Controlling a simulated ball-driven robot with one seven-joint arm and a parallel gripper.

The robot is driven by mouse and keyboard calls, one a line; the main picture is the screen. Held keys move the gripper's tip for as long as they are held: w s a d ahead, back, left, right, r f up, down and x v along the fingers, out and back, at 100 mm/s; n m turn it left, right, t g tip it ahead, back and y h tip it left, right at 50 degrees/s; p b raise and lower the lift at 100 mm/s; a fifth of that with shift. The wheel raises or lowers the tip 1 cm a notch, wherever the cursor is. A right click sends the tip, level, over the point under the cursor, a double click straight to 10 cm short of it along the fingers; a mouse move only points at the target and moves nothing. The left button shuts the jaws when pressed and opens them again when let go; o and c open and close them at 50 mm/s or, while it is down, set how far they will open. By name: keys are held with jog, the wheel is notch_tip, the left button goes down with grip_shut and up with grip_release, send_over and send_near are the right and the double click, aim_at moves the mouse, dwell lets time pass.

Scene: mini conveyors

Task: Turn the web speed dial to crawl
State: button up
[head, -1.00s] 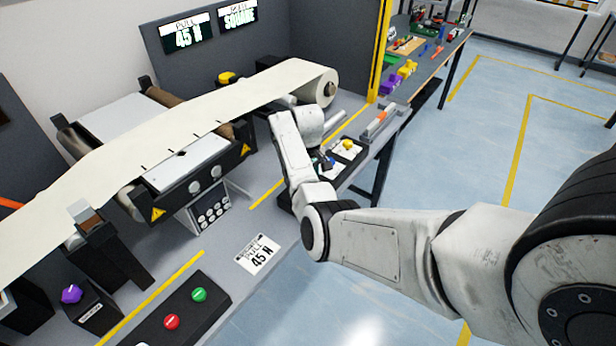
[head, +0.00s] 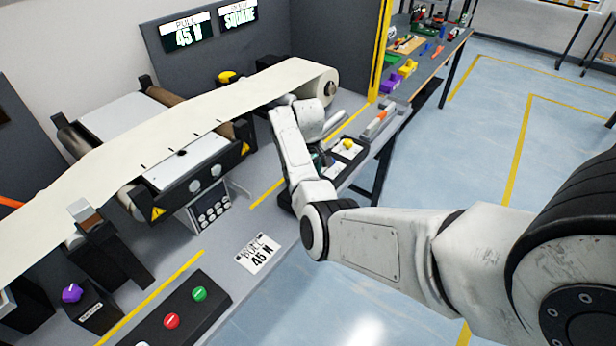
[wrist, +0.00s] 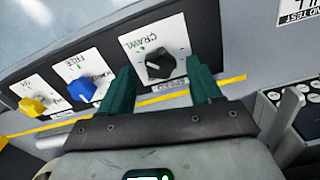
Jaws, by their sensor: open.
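A black dial (wrist: 160,65) sits on a white plate in the wrist view, with the word CRAWL upside down on the plate and a small green mark beside it. My gripper (wrist: 161,70) is open, with one green finger on each side of the black dial. I cannot tell whether the fingers touch it. In the head view my arm hides the black dial and most of the gripper.
A blue knob (wrist: 88,88) marked FREE and a yellow knob (wrist: 33,105) stand beside the dial in the wrist view. The paper web (head: 120,140) runs close behind my arm. A grey tray (head: 385,122) lies right of the panel. A button box (head: 185,310) is nearer.

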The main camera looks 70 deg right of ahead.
notch_tip(320, 180, up, 10)
jog(key=b, duration=0.1)
jog(key=shift+f, duration=0.2)
dwell(0.5)
jog(key=shift+n+h, duration=0.3)
jog(key=shift+h, duration=0.2)
jog(key=a+f, duration=0.2)
jog(key=a, duration=0.1)
jog(key=s+a+f, duration=0.1)
jog(key=a+f, duration=0.4)
jog(key=a, duration=0.1)
jog(key=shift+s+f, duration=0.3)
jog(key=shift+f, duration=0.05)
jog(key=s+a+f+n, duration=0.1)
jog(key=s+a+f, duration=0.1)
jog(key=s+a, duration=0.3)
jog(key=s+a+f+n+b, duration=0.1)
jog(key=s+a, duration=0.5)
jog(key=a, duration=0.6)
jog(key=s+a+f+n+t, duration=0.1)
jog(key=s+a+f, duration=0.2)
jog(key=a, duration=0.6)
jog(key=shift+s+a+y, duration=0.35)
jog(key=shift+s+y, duration=0.05)
jog(key=shift+s, duration=0.8)
jog(key=shift+f, duration=0.1)
